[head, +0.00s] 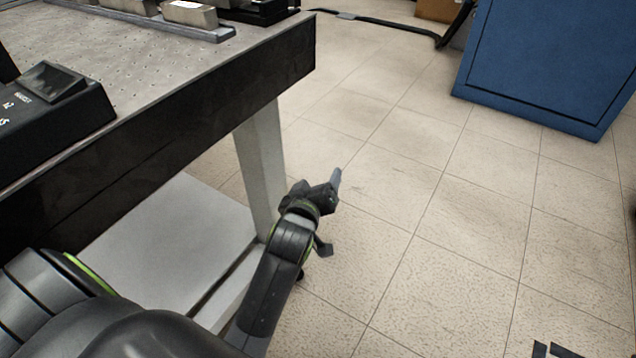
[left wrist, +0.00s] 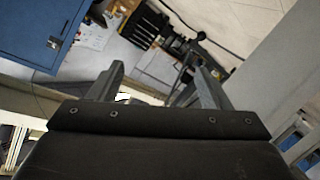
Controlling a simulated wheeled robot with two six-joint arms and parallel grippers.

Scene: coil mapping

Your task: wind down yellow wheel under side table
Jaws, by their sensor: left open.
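The side table (head: 180,90) stands at the left of the head view, with a dark edge, a perforated grey top and a pale leg (head: 260,165). I see no yellow wheel in either view; the space under the table is partly hidden by my left arm. My left gripper (head: 338,185) is beside the table leg, to its right, above the tiled floor. In the left wrist view its two fingers (left wrist: 160,90) are apart with nothing held between them. My right gripper cannot be made out clearly in the head view.
A blue cabinet (head: 545,65) stands at the back right. A black device (head: 50,105) sits on the table's left side. A pale lower shelf (head: 175,245) lies under the table. A dark cable (head: 380,22) crosses the far floor. The tiled floor (head: 430,220) is clear between table and cabinet.

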